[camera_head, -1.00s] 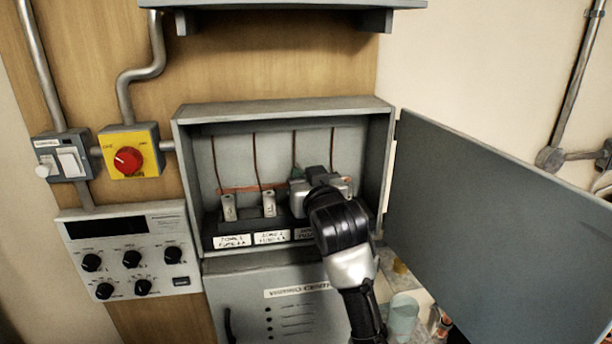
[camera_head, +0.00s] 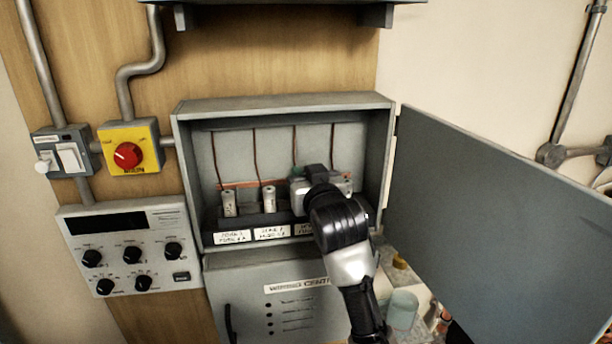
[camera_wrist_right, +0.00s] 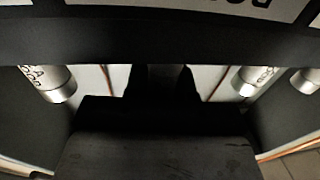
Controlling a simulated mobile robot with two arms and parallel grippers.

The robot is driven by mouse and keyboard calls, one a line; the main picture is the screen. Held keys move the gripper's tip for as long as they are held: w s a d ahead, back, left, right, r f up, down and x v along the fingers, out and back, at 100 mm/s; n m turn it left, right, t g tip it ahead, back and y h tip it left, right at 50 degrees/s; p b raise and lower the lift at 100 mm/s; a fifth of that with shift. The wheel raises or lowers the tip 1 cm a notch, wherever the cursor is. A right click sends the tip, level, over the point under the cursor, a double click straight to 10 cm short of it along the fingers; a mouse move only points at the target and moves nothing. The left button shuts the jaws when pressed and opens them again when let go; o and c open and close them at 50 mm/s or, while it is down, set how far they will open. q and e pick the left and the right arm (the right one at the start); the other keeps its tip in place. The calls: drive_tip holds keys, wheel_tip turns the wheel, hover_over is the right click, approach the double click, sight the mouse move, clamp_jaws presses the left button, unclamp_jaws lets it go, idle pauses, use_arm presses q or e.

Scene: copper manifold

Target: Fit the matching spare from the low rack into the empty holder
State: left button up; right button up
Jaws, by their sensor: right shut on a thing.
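The open grey cabinet (camera_head: 285,105) holds a dark holder strip (camera_head: 238,224) with labels along its front. White cylindrical fuses stand at the first position (camera_head: 229,203) and the second (camera_head: 268,199). My right gripper (camera_head: 320,185) is inside the cabinet over the third position, and hides it and the fourth. In the right wrist view its dark fingers (camera_wrist_right: 162,85) are at the strip, between a fuse on the left (camera_wrist_right: 50,84) and two on the right (camera_wrist_right: 252,80). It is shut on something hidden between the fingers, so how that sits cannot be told. My left gripper is out of view.
The cabinet door (camera_head: 490,215) stands open to the right. A red knob on a yellow box (camera_head: 128,155) and a dial panel (camera_head: 130,245) are on the left. A translucent cup (camera_head: 403,308) stands low at right. The low rack is not clearly seen.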

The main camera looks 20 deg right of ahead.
drive_tip(key=shift+f+b, duration=0.6)
drive_tip(key=shift+f, duration=0.4)
drive_tip(key=o, duration=1)
drive_tip(key=shift+s+a+b, duration=0.1)
drive_tip(key=shift+s+b, duration=0.25)
drive_tip(key=shift+s, duration=0.25)
drive_tip(key=s+a+b, duration=0.1)
drive_tip(key=s+b, duration=0.2)
drive_tip(key=s, duration=0.6)
drive_tip(key=shift+s, duration=0.3)
drive_tip(key=shift+a, duration=0.1)
